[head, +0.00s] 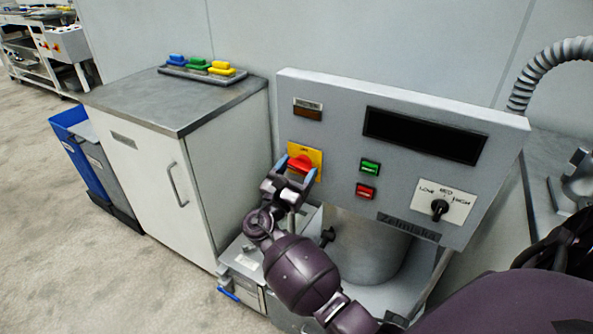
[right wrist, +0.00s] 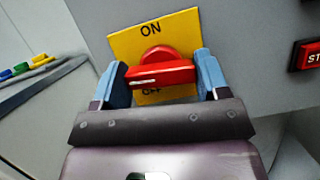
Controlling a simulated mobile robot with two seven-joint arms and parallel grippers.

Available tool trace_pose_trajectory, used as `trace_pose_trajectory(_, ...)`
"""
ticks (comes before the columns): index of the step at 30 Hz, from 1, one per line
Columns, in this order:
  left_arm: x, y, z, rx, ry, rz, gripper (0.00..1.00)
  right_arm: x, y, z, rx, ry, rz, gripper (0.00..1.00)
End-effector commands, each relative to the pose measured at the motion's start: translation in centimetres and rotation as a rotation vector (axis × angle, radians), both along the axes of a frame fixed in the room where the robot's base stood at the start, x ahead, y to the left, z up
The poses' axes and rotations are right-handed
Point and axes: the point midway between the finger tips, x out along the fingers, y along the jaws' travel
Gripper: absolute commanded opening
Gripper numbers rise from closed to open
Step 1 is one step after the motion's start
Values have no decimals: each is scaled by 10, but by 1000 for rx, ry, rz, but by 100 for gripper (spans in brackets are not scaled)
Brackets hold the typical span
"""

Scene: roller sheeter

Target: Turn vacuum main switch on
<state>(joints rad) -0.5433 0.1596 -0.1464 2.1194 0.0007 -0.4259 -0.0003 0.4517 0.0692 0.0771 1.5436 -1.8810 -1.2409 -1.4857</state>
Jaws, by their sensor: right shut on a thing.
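The vacuum main switch is a red rotary knob (head: 301,164) on a yellow plate (head: 305,151) at the left of the grey control panel. In the right wrist view the knob (right wrist: 163,72) has its bar lying roughly crosswise. ON is printed above it on the plate (right wrist: 184,24), and OFF below is partly hidden by the knob. My right gripper (head: 295,176) is shut on the knob, with a blue-tipped finger at each end of its bar. My left gripper is not in view.
On the grey panel (head: 345,97) are a dark display (head: 424,135), a green button (head: 370,166), a red button (head: 365,190) and a LOW/MED/HIGH dial (head: 440,208). A white cabinet (head: 150,185) stands close at the left. A ribbed hose (head: 545,68) rises behind the panel.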

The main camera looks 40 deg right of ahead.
Motion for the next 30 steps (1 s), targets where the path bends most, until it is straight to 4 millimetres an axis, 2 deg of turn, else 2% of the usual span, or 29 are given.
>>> trace_pose_trajectory(10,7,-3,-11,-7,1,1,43,1,1,-4,115,-273,-1,44)
trace_pose_trajectory(18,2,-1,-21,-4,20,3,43,1,1,-2,214,-512,-2,44)
trace_pose_trajectory(30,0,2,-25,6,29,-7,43,1,1,0,359,-865,-1,44)
